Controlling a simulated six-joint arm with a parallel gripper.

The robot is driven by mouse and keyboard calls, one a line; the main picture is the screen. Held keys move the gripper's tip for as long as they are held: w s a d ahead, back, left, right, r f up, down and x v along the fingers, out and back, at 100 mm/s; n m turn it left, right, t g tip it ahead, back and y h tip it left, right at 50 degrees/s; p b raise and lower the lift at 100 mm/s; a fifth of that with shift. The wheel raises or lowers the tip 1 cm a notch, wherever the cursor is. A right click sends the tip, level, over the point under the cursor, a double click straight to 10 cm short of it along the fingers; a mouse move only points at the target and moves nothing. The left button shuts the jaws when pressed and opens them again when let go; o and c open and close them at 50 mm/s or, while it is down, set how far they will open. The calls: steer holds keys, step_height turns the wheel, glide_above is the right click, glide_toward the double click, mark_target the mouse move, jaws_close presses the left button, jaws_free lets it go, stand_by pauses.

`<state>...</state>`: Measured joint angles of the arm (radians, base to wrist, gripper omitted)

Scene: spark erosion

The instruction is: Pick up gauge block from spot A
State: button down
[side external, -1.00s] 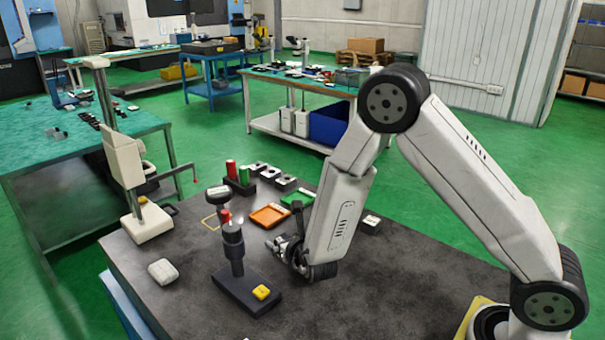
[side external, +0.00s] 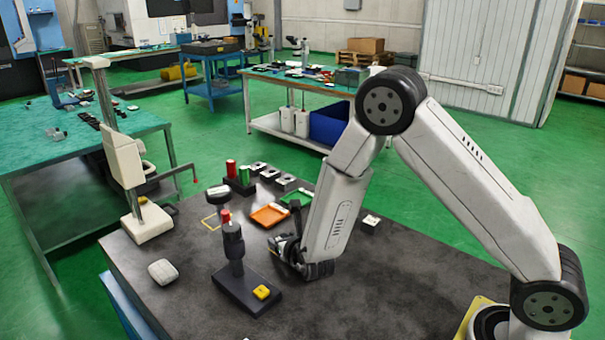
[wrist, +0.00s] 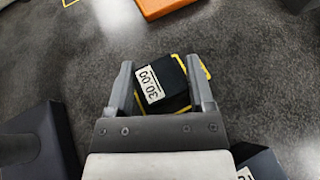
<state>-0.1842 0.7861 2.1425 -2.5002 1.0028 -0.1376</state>
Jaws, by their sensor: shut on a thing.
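The gauge block (wrist: 174,80) is black with a white label reading "30.00". In the wrist view it sits between the two grey fingers of my gripper (wrist: 160,86), which is shut on it. A yellow outline (wrist: 205,68) on the dark table shows around and behind the block, which is turned a little relative to the fingers. Whether the block touches the table cannot be told. In the side view my gripper (side external: 280,245) is low over the table, and the block is hard to make out there.
A dark stand (side external: 233,258) with a red-topped post and yellow button is left of my gripper. An orange tray (side external: 269,216) and green tray (side external: 297,197) lie behind. Another labelled block (side external: 370,221) is to the right. A grey rounded object (side external: 163,272) lies left.

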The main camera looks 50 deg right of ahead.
steer(key=shift+r, duration=0.2)
steer(key=shift+r, duration=4.85)
steer(key=shift+d, duration=0.15)
